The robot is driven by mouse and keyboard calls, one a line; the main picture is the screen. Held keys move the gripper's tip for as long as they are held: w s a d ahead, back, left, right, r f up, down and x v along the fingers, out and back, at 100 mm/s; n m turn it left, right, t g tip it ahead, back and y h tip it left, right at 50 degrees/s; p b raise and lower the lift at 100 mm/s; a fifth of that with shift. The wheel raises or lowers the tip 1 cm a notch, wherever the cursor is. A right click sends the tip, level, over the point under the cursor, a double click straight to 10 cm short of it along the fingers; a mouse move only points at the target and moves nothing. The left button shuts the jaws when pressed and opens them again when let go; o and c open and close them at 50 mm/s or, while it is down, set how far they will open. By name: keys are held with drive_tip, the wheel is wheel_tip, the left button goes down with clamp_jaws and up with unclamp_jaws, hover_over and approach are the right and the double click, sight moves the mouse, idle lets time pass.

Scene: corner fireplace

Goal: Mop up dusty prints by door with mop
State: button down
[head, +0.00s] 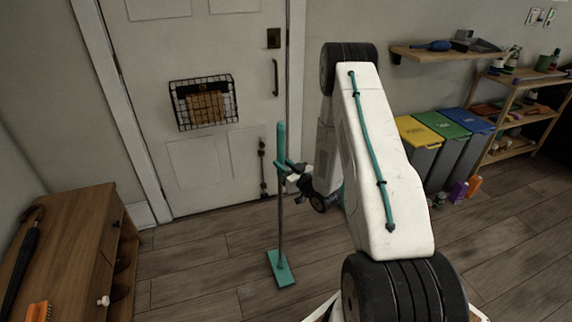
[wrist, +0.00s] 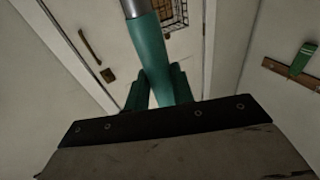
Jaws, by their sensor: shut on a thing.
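The mop (head: 280,225) stands upright on the floor in front of the door, with a teal handle top, a grey pole and a flat teal head resting on or just above the boards. My gripper (head: 287,165) is shut around the upper part of the mop. In the wrist view, the teal fingers of my gripper (wrist: 157,92) close on the mop's teal handle (wrist: 148,50). The door (head: 215,95) is white and shut, with a wire basket on it. I cannot make out dusty prints on the floor; my arm hides part of it.
A wooden cabinet (head: 65,245) with an umbrella and an orange brush stands at the left. Yellow, green and blue lidded bins (head: 425,165) stand by the right wall, beside a wooden shelf unit (head: 515,120). The plank floor (head: 190,265) around the mop is clear.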

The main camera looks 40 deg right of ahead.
drive_tip(key=w+a, duration=0.2)
drive_tip(key=a, duration=0.5)
drive_tip(key=shift+w+a+r, duration=0.2)
drive_tip(key=shift+w+a, duration=0.05)
drive_tip(key=shift+a, duration=0.05)
idle(0.3)
drive_tip(key=w+a, duration=0.3)
drive_tip(key=a, duration=0.6)
drive_tip(key=w+a, duration=0.3)
drive_tip(key=a, duration=0.6)
drive_tip(key=shift+a+f, duration=0.25)
drive_tip(key=shift+a, duration=0.15)
idle(1.3)
wheel_tip(320, 180, up, 8)
idle(0.8)
drive_tip(key=shift+s, duration=0.1)
